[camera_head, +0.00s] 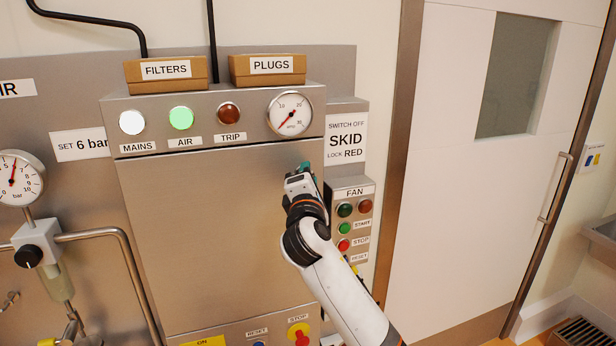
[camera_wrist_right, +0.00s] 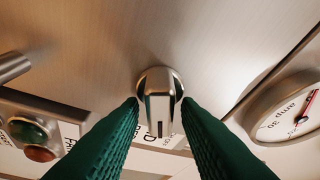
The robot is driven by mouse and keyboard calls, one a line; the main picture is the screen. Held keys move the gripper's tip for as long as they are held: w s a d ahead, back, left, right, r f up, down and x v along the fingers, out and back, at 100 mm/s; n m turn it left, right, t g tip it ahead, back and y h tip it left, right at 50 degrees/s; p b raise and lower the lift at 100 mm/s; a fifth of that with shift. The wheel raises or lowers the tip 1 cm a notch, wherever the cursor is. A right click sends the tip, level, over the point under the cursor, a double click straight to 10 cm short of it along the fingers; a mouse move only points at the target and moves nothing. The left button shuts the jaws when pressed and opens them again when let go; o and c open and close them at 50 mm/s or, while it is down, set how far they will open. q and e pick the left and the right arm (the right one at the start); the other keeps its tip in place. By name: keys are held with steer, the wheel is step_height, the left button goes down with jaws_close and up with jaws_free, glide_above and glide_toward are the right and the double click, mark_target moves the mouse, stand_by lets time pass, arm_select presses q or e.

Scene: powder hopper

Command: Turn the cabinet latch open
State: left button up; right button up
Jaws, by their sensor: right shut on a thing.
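The cabinet latch (camera_wrist_right: 158,85) is a small metal knob with a raised bar and a dark line on it, set on the brushed-metal cabinet door. In the wrist view the bar runs up and down the picture. My right gripper (camera_wrist_right: 160,110) has its green fingertips on either side of the bar and is shut on it. In the head view my right gripper (camera_head: 303,168) is at the upper right of the cabinet door (camera_head: 200,235) and hides the latch. The door looks closed. My left gripper is not in view.
An indicator row with a gauge (camera_head: 290,113) is above the door. The FAN button panel (camera_head: 353,225) stands close right of my arm. Boxes marked FILTERS (camera_head: 166,73) and PLUGS (camera_head: 268,69) sit on top. Pipes (camera_head: 105,235) are at the left.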

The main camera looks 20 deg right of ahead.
steer(key=shift+m+g+p, duration=0.6)
steer(key=shift+m+g, duration=0.3)
steer(key=shift+m, duration=1.3)
steer(key=shift+f, duration=0.1)
steer(key=o, duration=0.6)
steer(key=shift+o, duration=0.2)
steer(key=shift+s, duration=0.1)
steer(key=b+v, duration=0.4)
steer(key=v, duration=0.8)
steer(key=shift+d, duration=0.1)
